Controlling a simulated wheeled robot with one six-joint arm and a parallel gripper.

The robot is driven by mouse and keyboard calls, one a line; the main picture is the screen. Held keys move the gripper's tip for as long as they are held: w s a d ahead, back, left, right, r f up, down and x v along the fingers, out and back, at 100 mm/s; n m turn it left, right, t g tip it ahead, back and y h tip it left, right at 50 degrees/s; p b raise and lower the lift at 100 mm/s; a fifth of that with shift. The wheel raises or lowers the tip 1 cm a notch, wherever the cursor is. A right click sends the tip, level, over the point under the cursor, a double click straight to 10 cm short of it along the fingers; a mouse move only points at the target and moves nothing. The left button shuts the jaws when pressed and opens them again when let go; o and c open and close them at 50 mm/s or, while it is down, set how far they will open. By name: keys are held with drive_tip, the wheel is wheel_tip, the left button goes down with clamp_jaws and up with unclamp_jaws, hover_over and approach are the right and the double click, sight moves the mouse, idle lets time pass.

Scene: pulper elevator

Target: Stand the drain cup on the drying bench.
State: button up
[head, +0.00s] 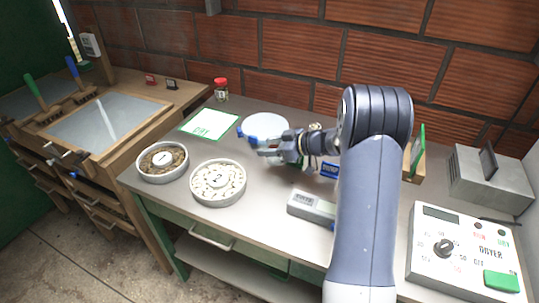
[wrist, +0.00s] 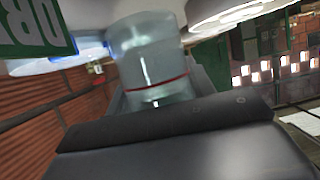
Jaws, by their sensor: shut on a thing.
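My gripper (head: 268,151) reaches left over the grey bench top (head: 262,205), in front of a white round disc (head: 265,124). In the wrist view, a clear, see-through cup (wrist: 150,65) with a red line around it stands out beyond the dark finger (wrist: 165,120); I take it for the drain cup. My gripper is shut on it. In the head view the cup is hard to make out; blue parts (head: 247,139) show at the gripper. Whether the cup touches anything below cannot be told. A white card marked DRY with a green border (head: 208,123) lies on the bench to the left.
A bowl of brown matter (head: 162,178) and a white bowl marked 2 (head: 218,202) stand at the front left. A red-lidded jar (head: 221,90) stands behind. A grey scale (head: 312,208), a dryer box (head: 465,250) and a metal box (head: 488,182) are to the right.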

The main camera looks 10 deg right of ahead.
wheel_tip(320, 180, down, 4)
drive_tip(key=shift+r+p, duration=0.15)
drive_tip(key=shift+p, duration=0.2)
drive_tip(key=shift+f+b, duration=0.3)
drive_tip(key=shift+b, duration=0.15)
drive_tip(key=o, duration=1)
drive_tip(key=shift+r, duration=0.1)
drive_tip(key=shift+r+p, duration=0.2)
drive_tip(key=shift+p, duration=0.25)
drive_tip(key=shift+s+d, duration=0.2)
drive_tip(key=shift+d, duration=0.2)
drive_tip(key=b+v, duration=0.2)
drive_tip(key=v, duration=0.9)
drive_tip(key=shift+s+b, duration=0.2)
drive_tip(key=shift+b, duration=0.1)
